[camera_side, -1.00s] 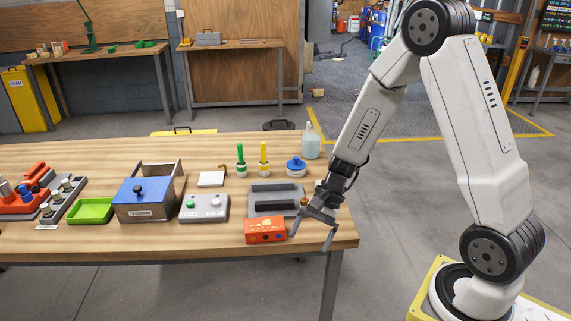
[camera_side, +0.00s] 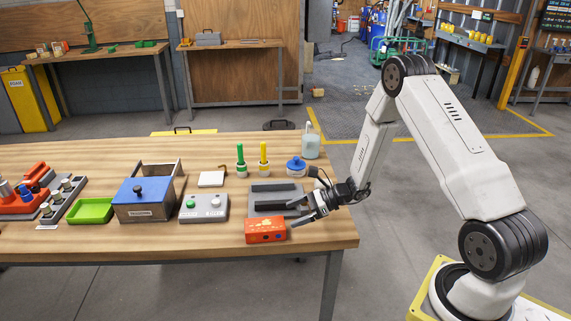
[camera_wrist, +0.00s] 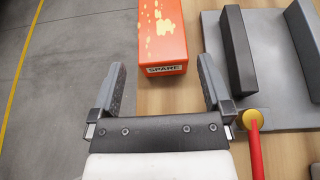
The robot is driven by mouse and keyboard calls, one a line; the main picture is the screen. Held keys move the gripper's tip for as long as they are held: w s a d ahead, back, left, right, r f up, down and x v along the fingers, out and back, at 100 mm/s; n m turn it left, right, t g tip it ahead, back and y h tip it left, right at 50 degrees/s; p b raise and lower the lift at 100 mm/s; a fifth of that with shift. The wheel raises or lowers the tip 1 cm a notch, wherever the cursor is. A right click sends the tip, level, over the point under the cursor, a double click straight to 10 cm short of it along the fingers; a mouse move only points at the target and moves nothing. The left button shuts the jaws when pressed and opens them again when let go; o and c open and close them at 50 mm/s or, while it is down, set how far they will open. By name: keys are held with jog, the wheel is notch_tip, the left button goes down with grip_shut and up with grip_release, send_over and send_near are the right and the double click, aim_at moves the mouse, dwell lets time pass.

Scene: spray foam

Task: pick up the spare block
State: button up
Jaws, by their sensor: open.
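The spare block (camera_side: 265,230) is an orange-red box with yellowish foam-like patches, lying near the front right edge of the wooden table. In the wrist view the block (camera_wrist: 162,35) carries a label reading SPARE and lies ahead of my jaws, roughly in line with the space between them. My gripper (camera_side: 302,214) is low over the right end of the table, at the right of the block. In the wrist view my gripper (camera_wrist: 164,80) is open with nothing between its fingers. The fingertips appear short of the block's near face.
A grey fixture with dark upright bars (camera_wrist: 238,50) stands just right of my right finger. A red rod with a yellow end (camera_wrist: 253,120) lies near that finger. A grey button box (camera_side: 203,208) is left of the block. The table's edge drops to floor on the right.

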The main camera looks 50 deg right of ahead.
aim_at(265, 224)
jog(key=shift+x, duration=3.85)
jog(key=shift+d+r, duration=0.1)
grip_shut()
